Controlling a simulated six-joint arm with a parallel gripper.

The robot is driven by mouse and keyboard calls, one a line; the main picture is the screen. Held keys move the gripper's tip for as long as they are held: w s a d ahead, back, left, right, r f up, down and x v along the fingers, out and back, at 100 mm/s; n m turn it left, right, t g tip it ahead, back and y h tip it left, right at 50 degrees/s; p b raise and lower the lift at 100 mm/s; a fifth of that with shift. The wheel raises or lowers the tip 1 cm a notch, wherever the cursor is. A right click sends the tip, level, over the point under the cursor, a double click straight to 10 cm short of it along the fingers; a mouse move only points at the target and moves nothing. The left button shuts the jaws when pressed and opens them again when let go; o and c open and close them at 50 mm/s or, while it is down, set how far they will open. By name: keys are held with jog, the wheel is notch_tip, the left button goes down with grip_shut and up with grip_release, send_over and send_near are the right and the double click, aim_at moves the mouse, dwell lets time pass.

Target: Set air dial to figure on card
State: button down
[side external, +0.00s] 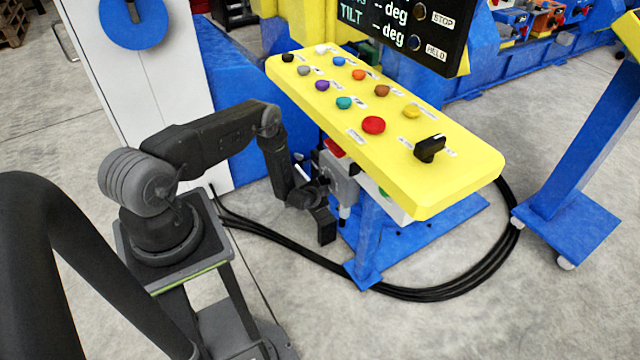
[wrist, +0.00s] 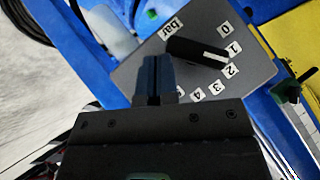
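The air dial is a black bar knob (wrist: 197,49) with a white line, on a dark grey plate (wrist: 130,75) in the wrist view. Labels 0 to 4 curve around its right and lower side, with "bar" at upper left. One more label is partly hidden by my gripper. The white line points between 1 and 2. My gripper (wrist: 156,60) has its fingers together, with nothing seen between them. They lie left of the knob in the picture, apart from it. In the side view the dial face is not readable. I see no card that I can make out.
A yellow console (side external: 450,175) with several coloured buttons and a black switch (side external: 430,148) overhangs my arm's end. Blue frame parts (wrist: 75,50) and a dark green knob (wrist: 287,92) flank the plate. Black cables (side external: 430,293) run along the floor.

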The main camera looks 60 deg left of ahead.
jog(key=shift+a+f, duration=0.15)
jog(key=shift+f, duration=0.4)
jog(key=shift+a+f, duration=0.15)
jog(key=shift+f, duration=0.35)
jog(key=shift+d, duration=0.1)
dwell(0.8)
